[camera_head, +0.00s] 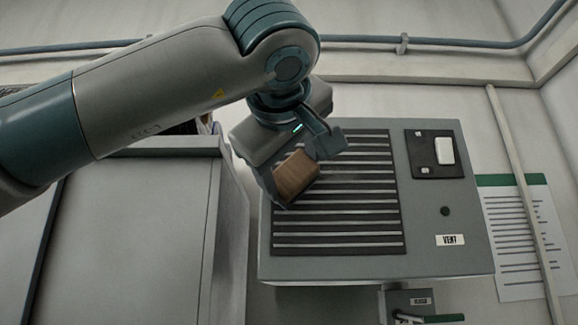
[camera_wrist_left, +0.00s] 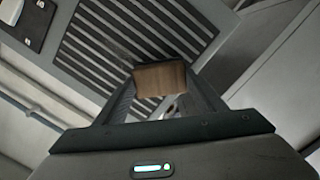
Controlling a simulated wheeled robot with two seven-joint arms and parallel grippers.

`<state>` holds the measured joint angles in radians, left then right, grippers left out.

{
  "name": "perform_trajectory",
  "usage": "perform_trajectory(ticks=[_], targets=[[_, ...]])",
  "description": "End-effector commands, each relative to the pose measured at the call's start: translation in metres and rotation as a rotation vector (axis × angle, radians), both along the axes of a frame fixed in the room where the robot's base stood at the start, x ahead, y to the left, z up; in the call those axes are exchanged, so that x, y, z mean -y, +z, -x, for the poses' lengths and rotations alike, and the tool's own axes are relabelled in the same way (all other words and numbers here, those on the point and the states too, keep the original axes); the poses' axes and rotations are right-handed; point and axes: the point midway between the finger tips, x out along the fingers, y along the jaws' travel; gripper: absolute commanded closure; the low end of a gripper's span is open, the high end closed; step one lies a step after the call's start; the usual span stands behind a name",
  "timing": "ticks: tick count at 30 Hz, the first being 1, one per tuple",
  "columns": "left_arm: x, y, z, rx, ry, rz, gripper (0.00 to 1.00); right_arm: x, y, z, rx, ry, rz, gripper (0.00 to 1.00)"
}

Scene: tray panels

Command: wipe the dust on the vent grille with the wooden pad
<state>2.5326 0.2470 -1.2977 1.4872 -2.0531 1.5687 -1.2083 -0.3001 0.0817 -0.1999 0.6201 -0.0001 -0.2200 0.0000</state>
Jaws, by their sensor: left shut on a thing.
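The vent grille (camera_head: 345,225) is a dark slatted panel on the face of a grey box labelled VENT. My left gripper (camera_head: 296,176) is shut on the wooden pad (camera_head: 297,175), a brown block, in front of the grille's left part. In the left wrist view the wooden pad (camera_wrist_left: 160,79) sits between the fingertips, with the vent grille (camera_wrist_left: 110,40) behind it. I cannot tell whether the pad touches the slats. A faint dark smudge of dust (camera_head: 345,170) seems to show on the slats right of the pad. The gripper hides the grille's upper left. My right gripper is not in view.
A black plate with a white switch (camera_head: 444,151) and a dark knob (camera_head: 445,211) are right of the grille. A large grey cabinet (camera_head: 130,235) stands close on the left. A pale pole (camera_head: 520,190) and a paper sheet (camera_head: 518,240) are at the right.

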Motion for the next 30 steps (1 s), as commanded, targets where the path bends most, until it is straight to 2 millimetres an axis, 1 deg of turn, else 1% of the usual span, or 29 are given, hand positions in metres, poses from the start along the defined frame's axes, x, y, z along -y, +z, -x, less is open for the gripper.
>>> perform_trajectory(ticks=[9, 13, 17, 26, 30], targets=[[0.024, 0.001, -0.001, 0.0, 0.0, -0.002, 0.54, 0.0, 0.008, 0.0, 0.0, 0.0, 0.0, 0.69], [0.031, 0.001, -0.001, 0.0, 0.0, -0.001, 0.54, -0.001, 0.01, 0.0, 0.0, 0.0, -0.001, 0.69], [0.034, 0.0, -0.001, 0.0, 0.0, 0.0, 0.54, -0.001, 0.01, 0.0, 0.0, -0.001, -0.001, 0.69], [0.034, 0.0, -0.001, 0.0, 0.0, 0.0, 0.54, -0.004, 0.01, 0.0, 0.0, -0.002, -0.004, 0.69], [0.038, 0.0, -0.001, 0.0, 0.0, 0.0, 0.54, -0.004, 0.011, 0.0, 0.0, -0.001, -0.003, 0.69]])
